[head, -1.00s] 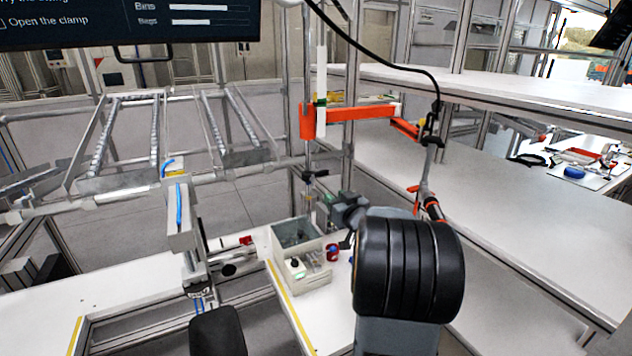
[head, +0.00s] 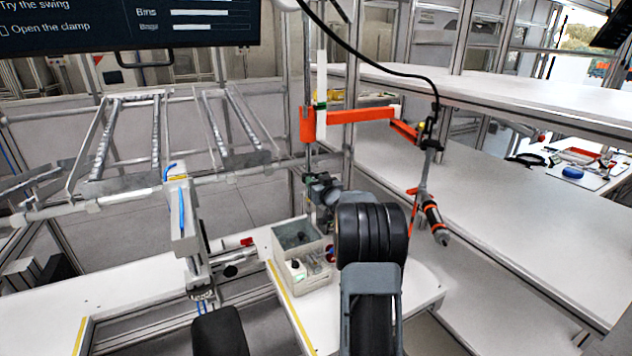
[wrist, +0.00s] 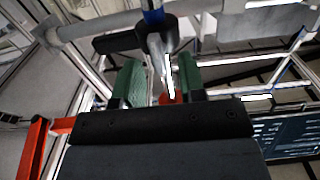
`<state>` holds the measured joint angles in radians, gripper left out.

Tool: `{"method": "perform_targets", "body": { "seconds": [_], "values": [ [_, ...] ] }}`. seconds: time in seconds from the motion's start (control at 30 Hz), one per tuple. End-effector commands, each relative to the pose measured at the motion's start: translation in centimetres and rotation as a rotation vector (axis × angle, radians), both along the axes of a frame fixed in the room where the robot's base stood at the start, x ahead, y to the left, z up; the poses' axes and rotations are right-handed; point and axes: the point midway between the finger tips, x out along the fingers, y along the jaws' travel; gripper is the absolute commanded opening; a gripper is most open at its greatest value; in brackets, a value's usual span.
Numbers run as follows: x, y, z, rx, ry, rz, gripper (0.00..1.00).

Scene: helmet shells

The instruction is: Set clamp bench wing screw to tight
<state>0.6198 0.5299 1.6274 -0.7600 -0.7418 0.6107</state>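My gripper (head: 322,190) is beside the upright metal post behind the grey control box. In the wrist view its two green finger pads (wrist: 160,78) stand apart, with a silver rod (wrist: 154,52) in the gap and no clear contact. A black crosspiece (wrist: 120,42) sits at the rod's upper part, just beyond the fingertips; I cannot tell for sure that it is the wing screw. A small red part (wrist: 167,97) shows low between the pads. In the head view my gripper and arm hide this spot, so the screw's setting cannot be read.
The grey control box (head: 286,270) stands on the white bench close to my arm. An orange swing arm (head: 360,115) carries a hanging screwdriver (head: 434,218) at right. A grey upright fixture (head: 183,220) stands at left. Long white shelves (head: 500,210) fill the right.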

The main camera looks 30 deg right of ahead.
Motion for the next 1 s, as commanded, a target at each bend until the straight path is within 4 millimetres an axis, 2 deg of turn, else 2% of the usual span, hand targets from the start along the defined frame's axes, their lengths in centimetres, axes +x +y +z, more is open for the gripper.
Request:
{"method": "perform_targets", "body": {
  "seconds": [0.33, 0.7, 1.0],
  "values": [
    [0.24, -0.02, -0.02, 0.0, 0.0, 0.0, 0.37],
    [0.22, -0.03, -0.01, 0.0, 0.0, 0.0, 0.02],
    [0.22, -0.03, -0.06, -0.007, 0.001, 0.0, 0.0]
  ]
}}
